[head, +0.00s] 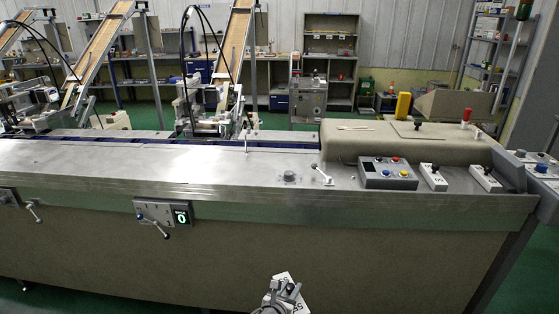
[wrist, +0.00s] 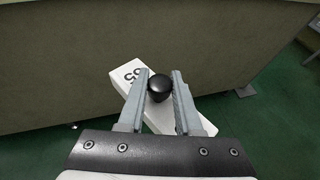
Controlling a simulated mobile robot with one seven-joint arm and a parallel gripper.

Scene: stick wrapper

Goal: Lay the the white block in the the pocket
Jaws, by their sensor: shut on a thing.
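The white block (wrist: 128,76) carries black digits that look like 55 and a round black knob (wrist: 159,88). My gripper (wrist: 161,82) has its two fingers on either side of the knob and is shut on it. The block hangs below the fingers, slanted across the wrist view. In the head view my gripper (head: 280,290) and the white block (head: 283,277) are at the bottom edge, in front of the machine's front panel and below its top. The gripper hides part of the block. I cannot make out the pocket for certain in either view.
The long machine's metal top (head: 120,160) has a straight front edge. On its right part stand a control box (head: 388,174) with coloured buttons and two similar white blocks with black knobs (head: 433,178) (head: 486,180). A small lever (head: 322,175) sticks up. The top's left-middle is mostly clear.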

